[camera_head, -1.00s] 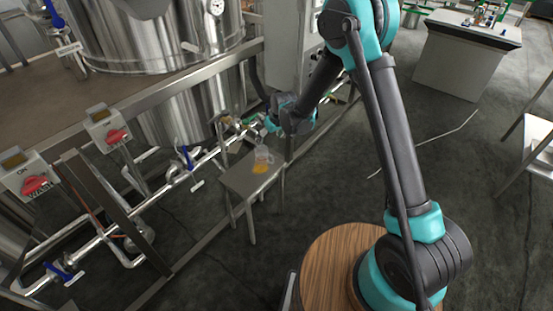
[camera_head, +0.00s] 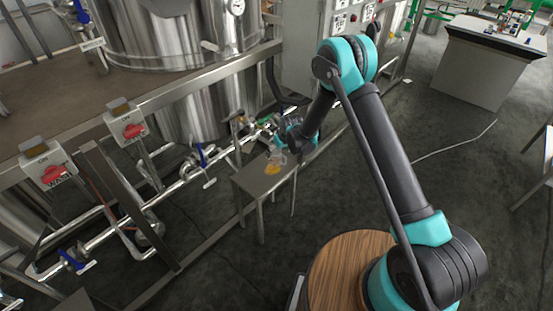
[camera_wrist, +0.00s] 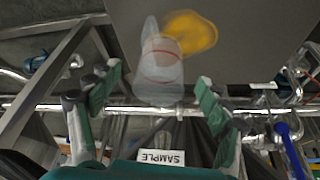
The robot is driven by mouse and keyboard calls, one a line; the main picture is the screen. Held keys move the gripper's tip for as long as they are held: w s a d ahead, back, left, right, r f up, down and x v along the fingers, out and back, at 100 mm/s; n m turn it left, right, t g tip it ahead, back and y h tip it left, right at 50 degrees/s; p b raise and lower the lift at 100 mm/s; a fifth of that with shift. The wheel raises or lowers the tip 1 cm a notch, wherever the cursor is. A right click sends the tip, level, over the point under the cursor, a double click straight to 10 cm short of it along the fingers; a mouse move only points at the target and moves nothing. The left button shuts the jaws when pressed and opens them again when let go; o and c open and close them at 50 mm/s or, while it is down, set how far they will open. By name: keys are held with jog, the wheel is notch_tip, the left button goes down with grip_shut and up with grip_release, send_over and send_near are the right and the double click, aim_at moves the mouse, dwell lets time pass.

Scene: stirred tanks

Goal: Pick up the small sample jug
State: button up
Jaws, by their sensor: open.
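A steel pipe with blue-handled valves (camera_head: 202,158) runs behind the table. A label reading SAMPLE (camera_wrist: 161,157) appears upside down in the wrist view. Large steel tanks (camera_head: 170,35) stand behind. The floor (camera_head: 225,265) in front is clear.

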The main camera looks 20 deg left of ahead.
aim_at(278, 158)
jog(key=shift+a+x, duration=0.1)
jog(key=shift+x, duration=1.25)
jog(key=shift+a+x, duration=0.15)
jog(key=shift+x, duration=1.15)
jog(key=shift+r, duration=0.1)
jog(key=c, duration=1.3)
jog(key=shift+r, duration=0.1)
